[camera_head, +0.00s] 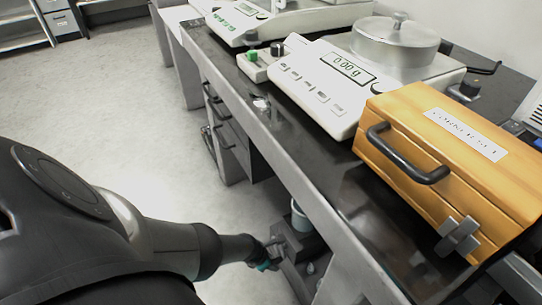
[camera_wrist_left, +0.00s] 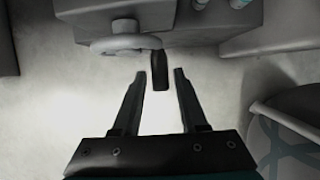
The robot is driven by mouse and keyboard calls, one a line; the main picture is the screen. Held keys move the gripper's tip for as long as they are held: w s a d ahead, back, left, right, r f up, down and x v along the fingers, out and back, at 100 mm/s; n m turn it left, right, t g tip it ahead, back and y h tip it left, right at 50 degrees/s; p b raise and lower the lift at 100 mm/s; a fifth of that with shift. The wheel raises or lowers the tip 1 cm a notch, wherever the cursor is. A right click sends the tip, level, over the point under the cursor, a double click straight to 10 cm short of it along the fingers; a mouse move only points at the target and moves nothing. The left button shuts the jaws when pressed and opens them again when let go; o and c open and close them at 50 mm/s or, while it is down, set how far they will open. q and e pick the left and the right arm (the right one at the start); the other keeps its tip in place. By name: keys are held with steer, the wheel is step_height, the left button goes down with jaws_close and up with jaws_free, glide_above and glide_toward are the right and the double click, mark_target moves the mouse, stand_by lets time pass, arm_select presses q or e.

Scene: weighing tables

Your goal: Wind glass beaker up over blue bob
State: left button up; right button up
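My left gripper (camera_head: 270,260) reaches in beside the bench, at a dark device (camera_head: 298,243) below the bench edge. In the left wrist view, the gripper (camera_wrist_left: 159,75) is open, its two fingers apart. A short dark crank handle (camera_wrist_left: 160,70) lies between the fingertips, with visible gaps on both sides. The handle stands out from a grey handwheel (camera_wrist_left: 126,43) on the device. A small pale bluish cylinder (camera_head: 299,217), perhaps the glass beaker, sits on top of the device, partly hidden by the bench edge. I cannot make out a blue bob. My right gripper is not in view.
A dark bench top (camera_head: 300,150) carries a balance (camera_head: 330,85) reading 0.00 g with a round lidded pan cover (camera_head: 395,45). An orange case (camera_head: 455,165) with a black handle stands nearer. Another balance (camera_head: 245,18) stands behind. The floor (camera_head: 110,110) at left is clear.

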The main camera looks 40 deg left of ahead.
arm_select(q)
jaws_close()
stand_by(0.3)
steer(key=shift+s+f, duration=0.1)
steer(key=shift+f, duration=0.05)
steer(key=shift+d+f+y, duration=0.1)
steer(key=shift+d+y, duration=0.05)
steer(key=shift+y, duration=0.35)
steer(key=shift+f+t, duration=0.15)
steer(key=shift+t, duration=0.15)
steer(key=shift+f+m+t+y, duration=0.15)
steer(key=shift+m+t+y, duration=0.15)
steer(key=shift+y, duration=0.4)
